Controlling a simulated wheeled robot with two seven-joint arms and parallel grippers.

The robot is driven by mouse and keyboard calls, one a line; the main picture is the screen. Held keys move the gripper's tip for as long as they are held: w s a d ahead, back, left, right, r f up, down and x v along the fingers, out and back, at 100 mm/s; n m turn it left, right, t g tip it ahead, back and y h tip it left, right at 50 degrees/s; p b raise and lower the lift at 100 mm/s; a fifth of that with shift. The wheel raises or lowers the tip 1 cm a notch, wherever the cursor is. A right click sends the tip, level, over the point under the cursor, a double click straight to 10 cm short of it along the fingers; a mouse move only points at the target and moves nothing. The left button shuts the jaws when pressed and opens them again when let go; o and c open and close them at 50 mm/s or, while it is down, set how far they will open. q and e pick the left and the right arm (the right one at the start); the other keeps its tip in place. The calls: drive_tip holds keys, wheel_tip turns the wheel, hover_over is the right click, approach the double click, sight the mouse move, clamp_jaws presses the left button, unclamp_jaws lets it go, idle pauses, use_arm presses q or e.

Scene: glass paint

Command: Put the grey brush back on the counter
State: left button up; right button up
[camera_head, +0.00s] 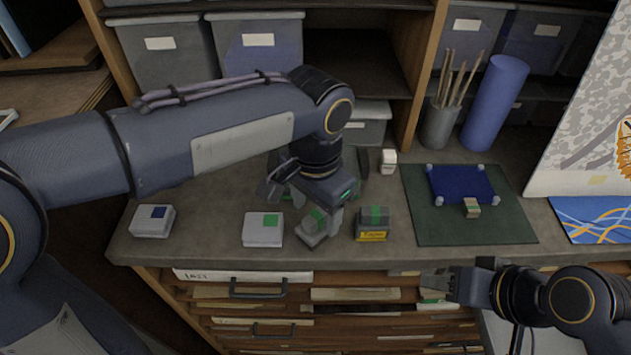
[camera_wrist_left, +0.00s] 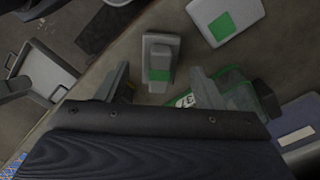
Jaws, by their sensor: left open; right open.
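A grey block-like tool with a green band, which I take to be the grey brush (camera_head: 312,236), lies on the counter (camera_head: 215,194) near its front edge. It also shows in the left wrist view (camera_wrist_left: 160,48), just beyond and between the fingertips. My left gripper (camera_head: 305,203) is open above and behind it, fingers pointing down; I cannot tell whether they touch it. In the left wrist view, the open left gripper (camera_wrist_left: 168,84) has a finger on either side. My right gripper (camera_head: 440,283) is open and empty, low in front of the counter.
A white box with a green square (camera_head: 262,232) stands left of the brush, and a yellow-and-dark box (camera_head: 372,226) right of it. A green mat (camera_head: 430,225) carries a blue plate (camera_head: 460,183) and a small block (camera_head: 472,208). A white block (camera_head: 389,161) stands further back.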

sight(312, 215)
use_arm(q)
wheel_tip(312, 215, up, 8)
drive_tip(key=shift+f, duration=0.15)
drive_tip(key=shift+a, duration=0.3)
drive_tip(key=s+a+f+n+t+h, duration=0.1)
drive_tip(key=s+a+f+n+h, duration=0.1)
drive_tip(key=a, duration=0.5)
drive_tip(key=s+a+f+n+h, duration=0.1)
drive_tip(key=a+n, duration=0.2)
drive_tip(key=a, duration=0.4)
drive_tip(key=s+a+f+n+t, duration=0.4)
drive_tip(key=s+a+f+n, duration=0.1)
drive_tip(key=s+f, duration=0.3)
drive_tip(key=shift+s+a+f+n+t+h, duration=0.15)
drive_tip(key=shift+s+a+n+t+h, duration=0.15)
drive_tip(key=shift+s+a+n+h, duration=0.15)
